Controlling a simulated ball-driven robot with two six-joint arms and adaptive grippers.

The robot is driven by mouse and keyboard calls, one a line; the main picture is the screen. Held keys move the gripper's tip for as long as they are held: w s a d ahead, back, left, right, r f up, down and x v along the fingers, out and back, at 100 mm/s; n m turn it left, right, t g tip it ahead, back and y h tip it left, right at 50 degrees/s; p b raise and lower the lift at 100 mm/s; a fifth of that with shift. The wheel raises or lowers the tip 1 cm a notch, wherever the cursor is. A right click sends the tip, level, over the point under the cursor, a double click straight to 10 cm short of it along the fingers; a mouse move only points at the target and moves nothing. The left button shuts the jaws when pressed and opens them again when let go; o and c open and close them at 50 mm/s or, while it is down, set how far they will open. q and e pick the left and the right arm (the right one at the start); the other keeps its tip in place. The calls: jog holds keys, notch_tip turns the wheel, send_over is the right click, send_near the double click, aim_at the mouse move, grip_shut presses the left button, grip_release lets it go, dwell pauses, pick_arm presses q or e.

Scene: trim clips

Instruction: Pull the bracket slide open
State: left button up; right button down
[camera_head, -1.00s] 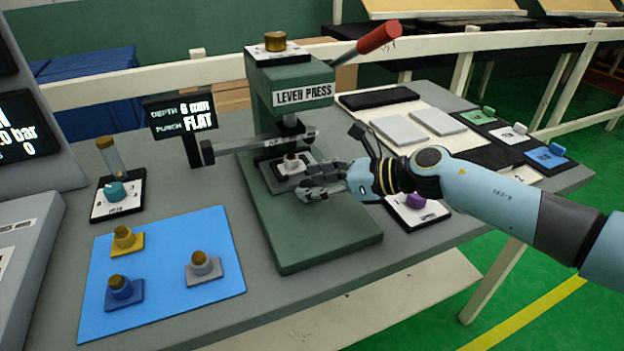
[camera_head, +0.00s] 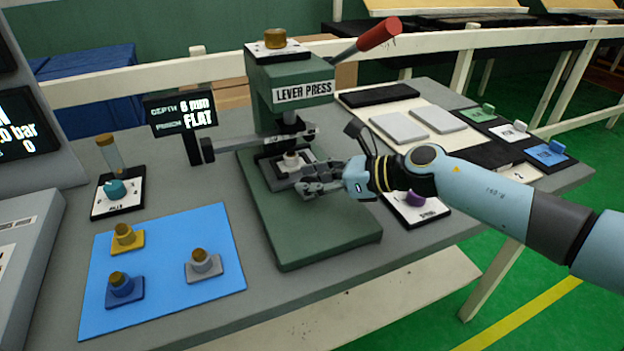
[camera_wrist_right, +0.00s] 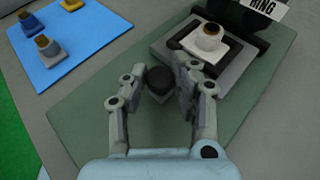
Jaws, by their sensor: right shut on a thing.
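The lever press (camera_head: 303,92) stands on the bench with its red-handled lever raised to the right. The bracket slide (camera_head: 280,168) is a light plate low in the press. It carries a white piece with a round top (camera_head: 292,160), which also shows in the wrist view (camera_wrist_right: 208,38). My right gripper (camera_head: 312,187) is at the slide's front. In the wrist view its fingers (camera_wrist_right: 160,92) are on either side of a dark round knob (camera_wrist_right: 159,80) at the slide's near edge, shut on it. The fingers partly hide the slide in the head view. My left gripper is not in view.
A blue mat (camera_head: 165,262) with several small capped pieces lies at the left. A teal dial (camera_head: 115,188) stands left; a purple knob (camera_head: 415,198) is right of the press. The green base front (camera_head: 330,235) is clear.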

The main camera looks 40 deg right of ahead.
jog(key=s+a, duration=0.1)
jog(key=s, duration=0.2)
jog(key=s+a, duration=0.1)
jog(key=s, duration=0.7)
jog(key=shift+s+a+p, duration=0.2)
jog(key=shift+a+p, duration=0.2)
jog(key=c, duration=1.1)
grip_release()
jog(key=shift+o, duration=0.2)
jog(key=v, duration=0.7)
jog(key=shift+s+d, duration=0.15)
jog(key=shift+s, duration=0.05)
